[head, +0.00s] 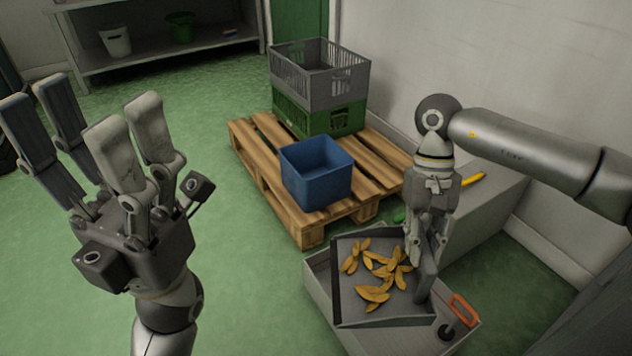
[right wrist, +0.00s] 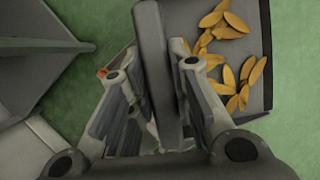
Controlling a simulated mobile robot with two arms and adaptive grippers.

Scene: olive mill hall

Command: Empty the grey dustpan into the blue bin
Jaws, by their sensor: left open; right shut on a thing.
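The grey dustpan (head: 347,309) is at the lower right of the head view, over a grey box-like surface, and holds several yellow-brown leaf-like pieces (head: 372,293). My right gripper (head: 428,262) is shut on the dustpan's handle (right wrist: 153,70), which runs between its fingers in the right wrist view. Whether the pan touches the surface below, I cannot tell. The blue bin (head: 316,174) stands upright on a wooden pallet, left of and beyond the dustpan. My left gripper (head: 90,125) is open and empty at the left, away from both.
The wooden pallet (head: 262,172) also bears a grey crate (head: 320,82) stacked on a green crate (head: 322,121). An orange-handled tool (head: 464,309) lies beside the dustpan. A yellow object (head: 468,186) lies on a grey ledge. Shelves (head: 165,50) stand at the back. Green floor is free at left.

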